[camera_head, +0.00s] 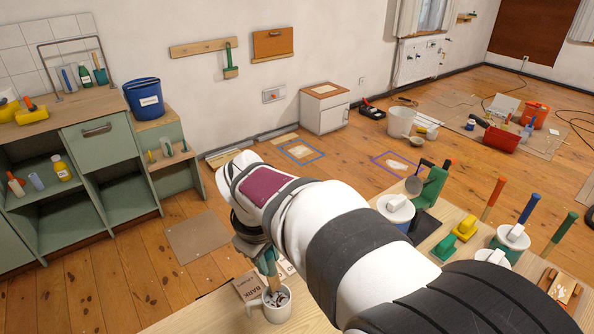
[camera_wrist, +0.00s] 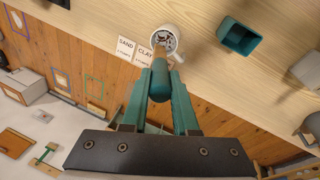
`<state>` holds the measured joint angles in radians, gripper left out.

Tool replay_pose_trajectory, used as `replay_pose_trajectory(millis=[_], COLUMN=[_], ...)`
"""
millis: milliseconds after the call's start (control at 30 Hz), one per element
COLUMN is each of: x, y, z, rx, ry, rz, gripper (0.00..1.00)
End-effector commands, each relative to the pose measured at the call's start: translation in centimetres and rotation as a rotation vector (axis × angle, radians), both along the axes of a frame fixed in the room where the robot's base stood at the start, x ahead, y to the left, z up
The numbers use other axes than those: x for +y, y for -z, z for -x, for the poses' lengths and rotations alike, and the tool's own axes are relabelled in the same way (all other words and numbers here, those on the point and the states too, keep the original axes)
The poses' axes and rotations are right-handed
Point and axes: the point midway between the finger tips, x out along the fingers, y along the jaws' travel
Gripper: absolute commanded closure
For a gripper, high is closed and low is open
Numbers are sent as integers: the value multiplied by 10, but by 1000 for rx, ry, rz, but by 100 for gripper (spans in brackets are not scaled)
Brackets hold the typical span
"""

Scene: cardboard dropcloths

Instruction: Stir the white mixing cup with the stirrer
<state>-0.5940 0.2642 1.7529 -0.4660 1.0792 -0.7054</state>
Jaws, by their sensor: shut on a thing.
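The white mixing cup (camera_head: 256,312) stands on the light wooden table, its handle toward the left in the head view. Dark and white bits show inside it. It is also at the top centre of the wrist view (camera_wrist: 153,41). My gripper (camera_head: 268,254) is above the cup, with its teal fingers (camera_wrist: 160,84) shut on the stirrer. The stirrer has a teal handle (camera_wrist: 176,79), and its thin wooden end (camera_wrist: 160,57) reaches down into the cup's mouth. The depth of its tip is hidden.
Printed cards (camera_wrist: 126,47) lie beside the cup. A teal open box (camera_wrist: 240,37) stands on the table to its right in the wrist view.

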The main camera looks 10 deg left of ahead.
Motion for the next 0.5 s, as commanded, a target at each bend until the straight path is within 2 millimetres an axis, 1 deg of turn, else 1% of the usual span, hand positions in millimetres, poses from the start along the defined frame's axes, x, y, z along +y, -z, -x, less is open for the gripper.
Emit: replay_pose_trajectory(millis=[100,500], x=[0,0], y=[14,58], z=[1,1], rx=[3,3], ry=[0,0], rz=[1,1], gripper=[100,100])
